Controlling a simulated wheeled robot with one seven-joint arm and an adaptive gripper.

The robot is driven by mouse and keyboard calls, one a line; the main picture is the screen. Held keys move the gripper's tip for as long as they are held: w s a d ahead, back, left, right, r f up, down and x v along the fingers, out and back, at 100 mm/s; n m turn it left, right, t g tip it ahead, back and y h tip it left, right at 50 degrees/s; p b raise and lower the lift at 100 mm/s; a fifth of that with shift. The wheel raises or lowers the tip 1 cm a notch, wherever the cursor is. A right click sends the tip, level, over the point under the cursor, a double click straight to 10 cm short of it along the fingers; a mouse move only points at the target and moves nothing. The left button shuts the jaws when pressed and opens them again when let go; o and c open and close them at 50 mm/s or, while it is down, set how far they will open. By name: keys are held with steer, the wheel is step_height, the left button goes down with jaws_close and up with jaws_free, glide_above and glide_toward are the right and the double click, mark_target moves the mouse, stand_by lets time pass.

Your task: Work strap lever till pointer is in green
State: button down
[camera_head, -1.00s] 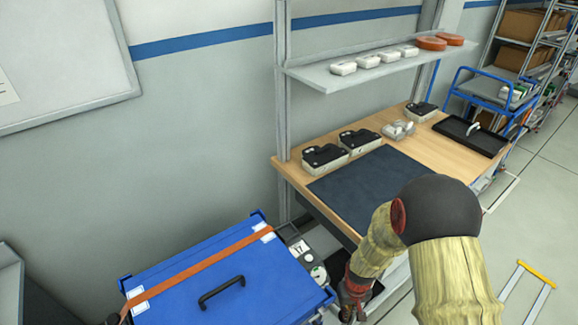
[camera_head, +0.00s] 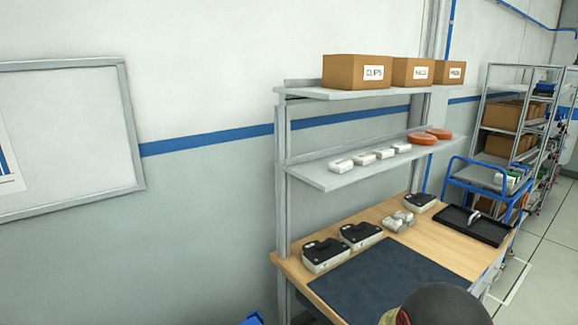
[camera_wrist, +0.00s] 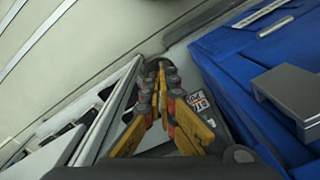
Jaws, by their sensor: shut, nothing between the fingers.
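My gripper (camera_wrist: 158,72) points away in the wrist view, its yellow-and-dark fingers closed together at the tips with nothing seen between them. The blue lidded box (camera_wrist: 228,55) lies right of it, with a grey handle-like part (camera_wrist: 290,98) on top. A small dark label with white letters (camera_wrist: 198,103) shows beside the fingers, partly covered by them. The strap lever, pointer and green zone cannot be made out; the fingers may hide them. In the head view only a blue corner of the box (camera_head: 255,319) shows at the bottom edge.
A wooden bench (camera_head: 288,262) with a dark mat (camera_head: 375,280), several black-topped units and a black tray (camera_head: 470,225) stands at right. Shelves above hold cardboard boxes (camera_head: 357,72). A blue cart (camera_head: 480,172) is beyond. In the wrist view, pale panels are close on the left.

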steer(key=shift+f+b, duration=0.35)
steer(key=shift+f, duration=0.35)
steer(key=shift+s+d+f+b, duration=0.2)
steer(key=shift+f+b, duration=0.1)
steer(key=shift+f, duration=0.45)
